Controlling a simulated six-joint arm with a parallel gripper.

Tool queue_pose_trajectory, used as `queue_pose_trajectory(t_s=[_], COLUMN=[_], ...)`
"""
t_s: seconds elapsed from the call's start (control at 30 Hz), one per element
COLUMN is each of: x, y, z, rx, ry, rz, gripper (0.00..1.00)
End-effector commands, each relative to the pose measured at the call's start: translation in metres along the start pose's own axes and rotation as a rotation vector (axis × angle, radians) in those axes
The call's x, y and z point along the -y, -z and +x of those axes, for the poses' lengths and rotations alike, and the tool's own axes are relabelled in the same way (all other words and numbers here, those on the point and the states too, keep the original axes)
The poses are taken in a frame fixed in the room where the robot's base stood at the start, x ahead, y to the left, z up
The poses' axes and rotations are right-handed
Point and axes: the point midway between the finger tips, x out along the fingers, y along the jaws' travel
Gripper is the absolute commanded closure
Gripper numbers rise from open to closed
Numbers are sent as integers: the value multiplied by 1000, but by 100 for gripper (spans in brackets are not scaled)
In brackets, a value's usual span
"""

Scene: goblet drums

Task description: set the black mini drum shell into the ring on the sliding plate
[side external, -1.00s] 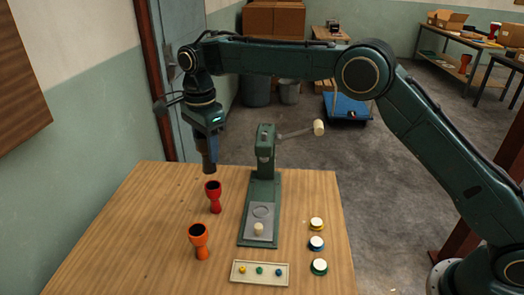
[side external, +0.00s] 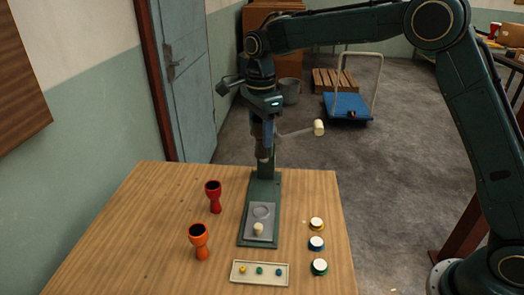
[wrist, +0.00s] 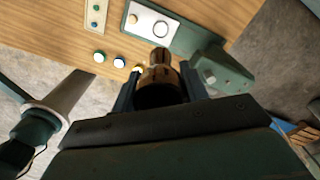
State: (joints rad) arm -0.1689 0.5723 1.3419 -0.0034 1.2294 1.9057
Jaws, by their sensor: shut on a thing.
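My gripper (side external: 264,138) is shut on the black mini drum shell (side external: 263,153), which hangs upright below it in front of the press column. In the wrist view, the shell (wrist: 159,78) sits between the two fingers and looks dark with brownish reflections. The grey sliding plate (side external: 249,229) lies on the green press base. The ring (side external: 262,211) is at the plate's far part, empty, below the shell and apart from it. The ring also shows in the wrist view (wrist: 161,29). A cream peg (side external: 258,229) stands on the plate, nearer the front.
The green press (side external: 265,178) has a lever with a cream knob (side external: 319,127) to its right. Red (side external: 214,196) and orange (side external: 200,240) goblet drums stand left. Yellow (side external: 316,223), blue (side external: 316,243) and green (side external: 319,266) drumheads lie right. A tray (side external: 238,273) with small coloured pieces is in front.

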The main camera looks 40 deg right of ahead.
Motion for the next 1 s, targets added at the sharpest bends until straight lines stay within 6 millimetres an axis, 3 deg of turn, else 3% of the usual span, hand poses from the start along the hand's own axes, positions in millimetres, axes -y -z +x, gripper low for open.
queue_pose_trajectory(t_s=[0.27, 0.8, 1.0], x=[0, 0, 0], y=[0, 0, 0], z=[26, 127, 152], rx=[-1, -1, -1], ry=[-4, -4, -3], rz=[0, -1, -1], gripper=[80, 80, 80])
